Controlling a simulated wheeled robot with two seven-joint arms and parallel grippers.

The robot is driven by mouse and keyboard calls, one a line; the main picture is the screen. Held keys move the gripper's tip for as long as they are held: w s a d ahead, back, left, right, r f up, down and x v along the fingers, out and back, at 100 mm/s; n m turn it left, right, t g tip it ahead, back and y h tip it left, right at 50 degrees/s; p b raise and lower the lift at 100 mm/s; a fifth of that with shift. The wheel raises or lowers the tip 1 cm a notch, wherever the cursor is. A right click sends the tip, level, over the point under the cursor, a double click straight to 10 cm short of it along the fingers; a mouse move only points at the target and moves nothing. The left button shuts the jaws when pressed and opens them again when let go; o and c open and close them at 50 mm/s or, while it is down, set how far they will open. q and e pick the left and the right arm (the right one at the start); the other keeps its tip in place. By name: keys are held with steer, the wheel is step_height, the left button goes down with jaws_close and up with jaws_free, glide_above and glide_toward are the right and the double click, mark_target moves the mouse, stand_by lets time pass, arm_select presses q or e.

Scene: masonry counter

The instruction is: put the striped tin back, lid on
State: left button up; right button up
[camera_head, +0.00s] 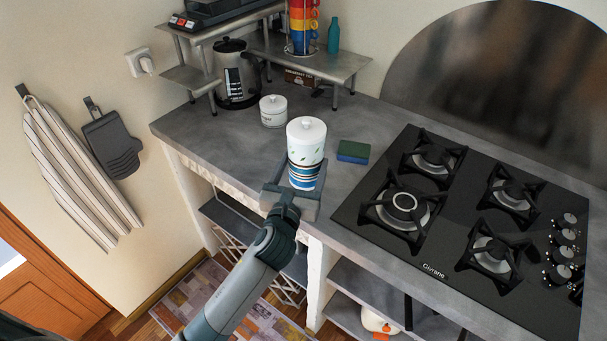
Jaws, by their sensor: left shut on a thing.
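The striped tin (305,163) is a tall white canister with blue and dark bands near its base. It is upright at the front edge of the counter (228,146), with its white knobbed lid (306,130) on top. My left gripper (292,184) is shut on the tin low on its body, with the arm coming up from below. The tin hides part of the fingers, and I cannot tell whether its base touches the counter. My right gripper is not in view.
A smaller white lidded jar (273,111) stands behind and left of the tin. A blue-green sponge (353,152) lies to its right, before the gas hob (450,215).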

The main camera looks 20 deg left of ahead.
mark_target(302, 181)
arm_select(q)
step_height(302, 181, down, 3)
steer(key=shift+r, duration=0.1)
steer(key=shift+f, duration=0.25)
steer(key=o, duration=1.2)
steer(key=shift+s, duration=0.55)
steer(key=s+b, duration=0.2)
steer(key=s, duration=0.9)
steer(key=shift+d, duration=0.3)
steer(key=shift+r, duration=0.1)
